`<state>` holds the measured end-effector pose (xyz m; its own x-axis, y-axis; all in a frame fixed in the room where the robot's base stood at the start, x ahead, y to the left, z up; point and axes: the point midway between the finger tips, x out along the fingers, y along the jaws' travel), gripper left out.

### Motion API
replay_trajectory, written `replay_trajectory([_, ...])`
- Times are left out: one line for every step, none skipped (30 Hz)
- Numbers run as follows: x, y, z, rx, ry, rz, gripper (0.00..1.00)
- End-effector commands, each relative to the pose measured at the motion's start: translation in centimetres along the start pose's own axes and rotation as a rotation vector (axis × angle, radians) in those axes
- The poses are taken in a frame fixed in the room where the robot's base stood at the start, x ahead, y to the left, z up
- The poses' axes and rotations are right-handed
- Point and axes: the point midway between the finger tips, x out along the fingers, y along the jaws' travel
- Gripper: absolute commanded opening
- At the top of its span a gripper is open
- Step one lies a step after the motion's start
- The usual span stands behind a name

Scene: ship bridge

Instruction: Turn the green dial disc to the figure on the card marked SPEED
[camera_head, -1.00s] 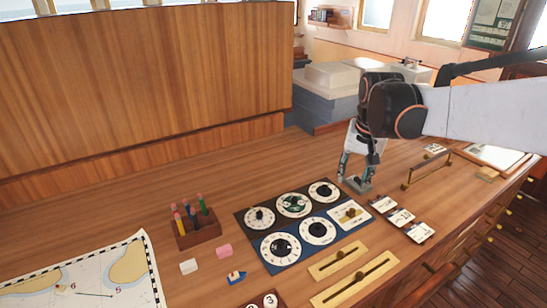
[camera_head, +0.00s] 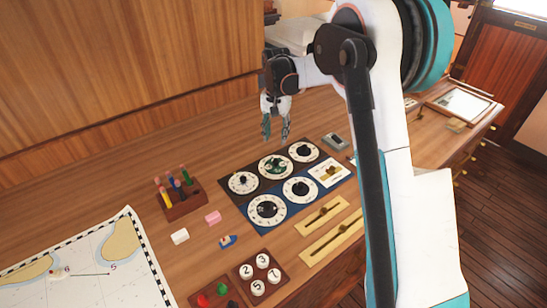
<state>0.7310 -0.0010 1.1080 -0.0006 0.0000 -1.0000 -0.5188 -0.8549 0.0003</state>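The green dial disc (camera_head: 275,166) sits at the middle of the back row on the dial panel (camera_head: 236,208), in a white ring of figures too small to read. My gripper (camera_head: 276,139) points down, above and behind this dial in the picture. Its two fingers are apart with nothing between them. The fingertips appear clear of the disc. The row of small cards seen earlier to the right of the panel is now mostly hidden behind my arm, and the SPEED card cannot be made out.
Other dials with black knobs, such as the front left one (camera_head: 266,209), surround the green one. A small grey block (camera_head: 335,141) lies behind the panel. Brass sliders (camera_head: 322,215), a peg rack (camera_head: 185,205), a chart (camera_head: 95,262) and a numbered block (camera_head: 262,272) stand around. A wooden wall rises behind.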

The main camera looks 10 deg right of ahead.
Motion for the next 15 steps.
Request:
replay_trajectory([1.2, 0.0, 0.0, 0.000, 0.000, 0.000, 0.40])
replay_trajectory([1.8, 0.0, 0.0, 0.000, 0.000, 0.000, 0.40])
replay_trajectory([2.6, 0.0, 0.0, 0.000, 0.000, 0.000, 0.40])
replay_trajectory([3.2, 0.0, 0.0, -0.001, 0.000, 0.000, 0.40])
replay_trajectory([3.8, 0.0, 0.0, -0.001, 0.000, 0.000, 0.40])
replay_trajectory([4.6, 0.0, 0.0, -0.001, 0.000, 0.000, 0.40])
replay_trajectory([5.2, 0.0, 0.0, -0.001, 0.000, 0.000, 0.40])
replay_trajectory([5.8, 0.0, 0.0, -0.001, 0.001, 0.000, 0.40])
replay_trajectory([6.5, 0.0, 0.0, -0.001, 0.001, 0.000, 0.40])
replay_trajectory([7.0, 0.0, 0.0, -0.001, 0.001, 0.000, 0.40])
replay_trajectory([7.5, 0.0, 0.0, -0.001, 0.001, 0.000, 0.40])
replay_trajectory([8.2, 0.0, 0.0, -0.001, 0.001, 0.000, 0.40])
replay_trajectory([8.6, 0.0, 0.0, -0.001, 0.001, 0.000, 0.40])
replay_trajectory([9.0, 0.0, 0.0, -0.001, 0.001, 0.000, 0.40])
replay_trajectory([9.5, 0.0, 0.0, -0.001, 0.001, 0.000, 0.40])
